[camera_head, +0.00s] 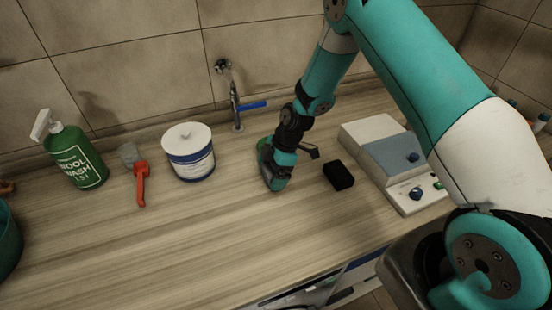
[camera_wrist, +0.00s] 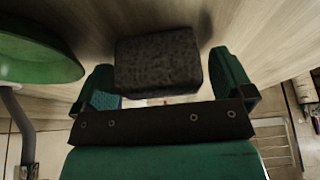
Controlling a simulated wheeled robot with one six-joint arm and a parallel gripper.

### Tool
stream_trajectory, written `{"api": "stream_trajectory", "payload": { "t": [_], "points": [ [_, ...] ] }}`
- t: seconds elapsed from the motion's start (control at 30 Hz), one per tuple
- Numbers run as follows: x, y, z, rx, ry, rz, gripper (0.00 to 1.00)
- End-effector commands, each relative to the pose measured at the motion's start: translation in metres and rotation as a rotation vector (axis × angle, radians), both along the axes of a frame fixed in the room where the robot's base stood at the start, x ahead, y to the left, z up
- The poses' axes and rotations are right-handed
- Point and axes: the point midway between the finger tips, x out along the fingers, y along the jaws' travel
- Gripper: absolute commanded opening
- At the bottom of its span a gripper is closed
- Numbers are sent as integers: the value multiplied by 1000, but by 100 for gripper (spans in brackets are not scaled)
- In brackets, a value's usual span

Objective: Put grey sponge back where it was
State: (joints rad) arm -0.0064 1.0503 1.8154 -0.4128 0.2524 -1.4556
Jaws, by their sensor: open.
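The grey sponge, a dark, rough-textured block (camera_wrist: 158,62), shows in the wrist view between the two fingers of my gripper (camera_wrist: 165,88). The fingers are open, one on each side of it; whether either touches it is unclear. In the head view my gripper (camera_head: 274,178) is low over the counter, left of a black block (camera_head: 338,175). I cannot tell whether this block is the same thing as the one between my fingers. My gripper hides what lies directly under it there.
A white and blue tub (camera_head: 190,155) and a tap (camera_head: 237,108) stand behind. A red-handled tool (camera_head: 141,182) and green soap bottle (camera_head: 76,157) are left. A grey-white device (camera_head: 390,160) is right. A green round object (camera_wrist: 35,55) is near my gripper. The front-left counter (camera_head: 150,250) is clear.

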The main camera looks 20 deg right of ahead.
Motion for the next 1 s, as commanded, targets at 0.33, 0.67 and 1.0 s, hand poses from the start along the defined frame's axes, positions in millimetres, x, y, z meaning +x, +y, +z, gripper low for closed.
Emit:
{"api": "stream_trajectory", "payload": {
  "t": [0.33, 0.67, 1.0],
  "points": [
    [2, -27, 58, 0, -8, -2, 99],
    [0, -45, 105, 0, -2, -2, 99],
    [-79, 9, 207, -16, 117, -293, 99]
  ]
}}
